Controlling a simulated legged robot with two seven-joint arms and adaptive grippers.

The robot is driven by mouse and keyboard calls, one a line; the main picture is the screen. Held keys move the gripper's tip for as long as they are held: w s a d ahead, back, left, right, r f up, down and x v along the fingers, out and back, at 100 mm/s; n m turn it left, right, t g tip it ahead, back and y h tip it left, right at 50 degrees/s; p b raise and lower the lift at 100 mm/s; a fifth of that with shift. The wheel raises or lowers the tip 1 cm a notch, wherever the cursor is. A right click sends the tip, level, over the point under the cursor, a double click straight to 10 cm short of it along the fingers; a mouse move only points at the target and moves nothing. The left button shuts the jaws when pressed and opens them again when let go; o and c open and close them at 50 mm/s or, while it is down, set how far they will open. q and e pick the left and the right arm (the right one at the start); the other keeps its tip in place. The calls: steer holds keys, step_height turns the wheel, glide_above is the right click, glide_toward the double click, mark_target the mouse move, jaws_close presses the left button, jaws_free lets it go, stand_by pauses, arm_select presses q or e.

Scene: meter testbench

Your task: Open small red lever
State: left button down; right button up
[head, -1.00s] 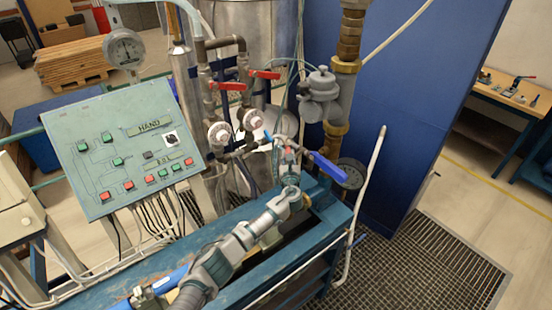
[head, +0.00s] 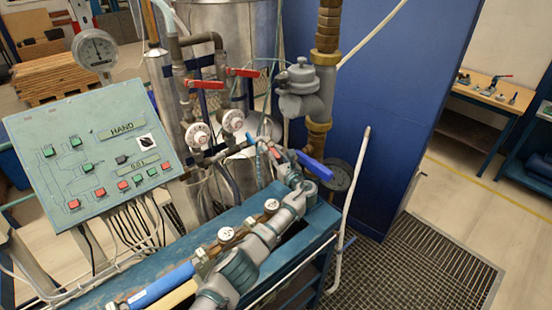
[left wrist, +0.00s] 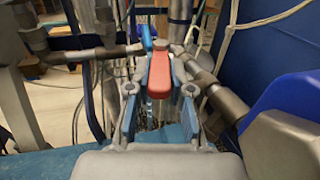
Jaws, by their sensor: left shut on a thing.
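The small red lever (left wrist: 158,72) lies between the fingers of my left gripper (left wrist: 160,100) in the left wrist view. The fingers are shut on it, one on each side. In the head view my left gripper (head: 285,163) reaches up from the lower middle to the pipework above the blue bench. There the small red lever (head: 275,152) shows only as a small red patch, partly hidden by the gripper. A blue lever (head: 315,165) is just right of the gripper. My right gripper is not in view.
Two larger red levers (head: 243,72) sit on the pipes above, over round gauges (head: 233,121). A slanted control panel (head: 95,150) stands at left. A grey valve body (head: 303,90) and blue wall (head: 385,100) are behind. A white pipe (head: 350,200) rises at right.

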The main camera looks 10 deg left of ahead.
arm_select(q)
steer(key=shift+f, duration=0.45)
steer(key=c, duration=1.2)
jaws_free()
steer(key=shift+d, duration=0.1)
steer(key=shift+o, duration=0.8)
steer(key=shift+w+r, duration=0.1)
steer(key=shift+d+r, duration=0.1)
steer(key=shift+r, duration=0.05)
steer(key=v, duration=1.2)
steer(key=shift+w+d, duration=0.1)
steer(key=shift+d, duration=0.05)
